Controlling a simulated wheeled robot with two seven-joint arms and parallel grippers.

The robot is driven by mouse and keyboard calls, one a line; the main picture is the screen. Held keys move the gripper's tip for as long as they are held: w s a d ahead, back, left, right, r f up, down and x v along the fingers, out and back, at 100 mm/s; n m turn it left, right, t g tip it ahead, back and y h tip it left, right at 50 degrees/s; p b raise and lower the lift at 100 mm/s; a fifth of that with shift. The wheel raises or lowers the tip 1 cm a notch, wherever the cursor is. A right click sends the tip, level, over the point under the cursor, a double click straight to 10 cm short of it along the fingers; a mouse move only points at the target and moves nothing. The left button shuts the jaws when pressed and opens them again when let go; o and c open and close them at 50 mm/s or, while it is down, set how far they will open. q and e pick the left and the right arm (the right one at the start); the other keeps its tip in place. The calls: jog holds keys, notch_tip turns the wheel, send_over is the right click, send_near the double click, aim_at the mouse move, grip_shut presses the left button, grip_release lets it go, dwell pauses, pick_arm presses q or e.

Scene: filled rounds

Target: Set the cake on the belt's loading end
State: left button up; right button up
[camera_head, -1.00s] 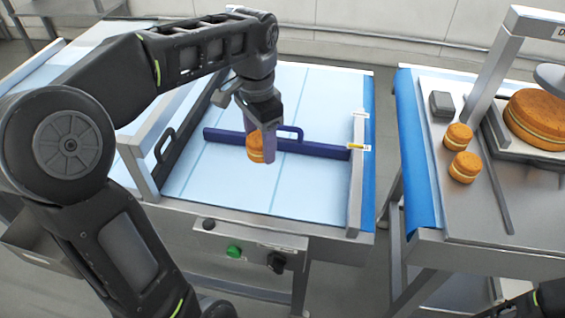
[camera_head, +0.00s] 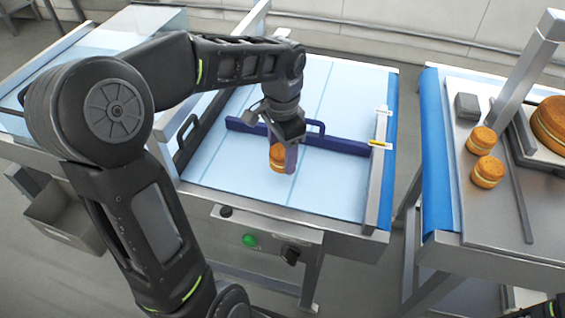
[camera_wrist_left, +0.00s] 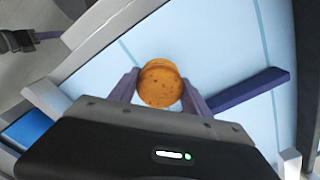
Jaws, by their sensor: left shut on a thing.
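My left gripper (camera_head: 284,157) is shut on a small round orange-brown cake (camera_head: 277,156) with a pale filling band. In the left wrist view the cake (camera_wrist_left: 160,83) sits between the two purple fingers. It is over the pale blue belt (camera_head: 225,165), on the near side of a dark blue bar (camera_head: 340,143) with a handle. I cannot tell whether the cake touches the belt. Part of it is hidden by a finger. My right gripper is not in view.
A metal side rail (camera_head: 380,175) bounds the belt on the right. A panel with a green button (camera_head: 249,240) is at the front. Across a gap, a steel bench (camera_head: 495,215) holds two small cakes (camera_head: 484,155), a grey block (camera_head: 467,107) and a large cake (camera_head: 551,125). Belt around the held cake is clear.

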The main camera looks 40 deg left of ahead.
aim_at(282, 164)
pick_arm(q)
jog(key=shift+f, duration=1.8)
jog(key=shift+f, duration=0.15)
jog(key=o, duration=0.9)
jog(key=shift+c, duration=0.2)
notch_tip(282, 164, up, 12)
jog(key=shift+r, duration=0.2)
